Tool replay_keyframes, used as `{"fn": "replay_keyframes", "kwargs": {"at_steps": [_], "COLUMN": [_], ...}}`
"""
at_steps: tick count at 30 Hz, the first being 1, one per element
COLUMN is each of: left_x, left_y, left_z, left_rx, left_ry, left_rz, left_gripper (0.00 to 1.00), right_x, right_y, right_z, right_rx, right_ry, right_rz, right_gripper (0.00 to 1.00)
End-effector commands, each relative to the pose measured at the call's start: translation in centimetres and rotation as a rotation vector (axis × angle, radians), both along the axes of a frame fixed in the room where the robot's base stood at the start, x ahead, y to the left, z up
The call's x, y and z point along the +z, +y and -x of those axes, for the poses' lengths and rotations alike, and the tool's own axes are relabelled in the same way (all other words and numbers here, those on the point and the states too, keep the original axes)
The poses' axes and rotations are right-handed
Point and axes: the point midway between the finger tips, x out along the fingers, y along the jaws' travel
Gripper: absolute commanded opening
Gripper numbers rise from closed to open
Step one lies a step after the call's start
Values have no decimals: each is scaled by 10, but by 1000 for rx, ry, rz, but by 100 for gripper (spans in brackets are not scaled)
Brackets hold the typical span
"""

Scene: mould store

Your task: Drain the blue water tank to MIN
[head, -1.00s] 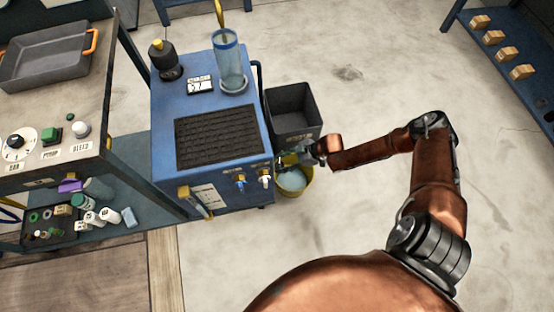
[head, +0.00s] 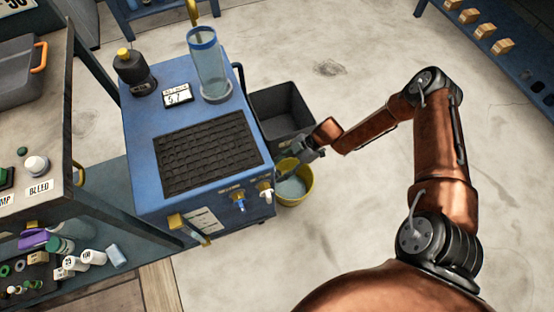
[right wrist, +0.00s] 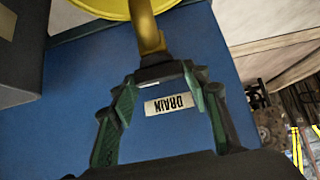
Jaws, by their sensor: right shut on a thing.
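The blue water tank (head: 150,165) stands left of centre in the head view, and its blue side (right wrist: 75,95) fills much of the right wrist view. A clear sight tube (head: 208,70) stands on its top; I cannot read a MIN mark. My right gripper (head: 290,155) is at the tank's right side. A yellow bucket (head: 308,185) holding pale water sits on the floor below. My left gripper is out of view.
A dark open bin (head: 275,110) stands behind the bucket, close to the tank. A black bottle (head: 135,75) and a small display card (head: 177,95) are on the tank top. A workbench is at left. The floor to the right is clear.

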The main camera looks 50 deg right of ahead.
Motion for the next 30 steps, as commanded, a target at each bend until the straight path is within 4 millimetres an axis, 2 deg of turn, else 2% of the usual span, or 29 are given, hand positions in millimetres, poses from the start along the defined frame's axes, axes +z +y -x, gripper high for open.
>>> {"fn": "replay_keyframes", "kwargs": {"at_steps": [13,14,15,21,30], "left_x": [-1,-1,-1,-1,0], "left_y": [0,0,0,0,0], "left_z": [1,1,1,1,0], "left_rx": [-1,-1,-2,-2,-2], "left_ry": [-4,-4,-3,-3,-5], "left_rz": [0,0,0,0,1], "left_gripper": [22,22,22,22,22], "right_x": [-1,-1,-1,0,1], "right_y": [-2,-2,-2,-1,-2], "right_z": [0,0,0,0,1], "right_rx": [5,5,5,4,4], "right_ry": [0,0,0,0,-1], "right_rz": [4,4,4,2,2], "right_gripper": [19,44,47,61,61]}}
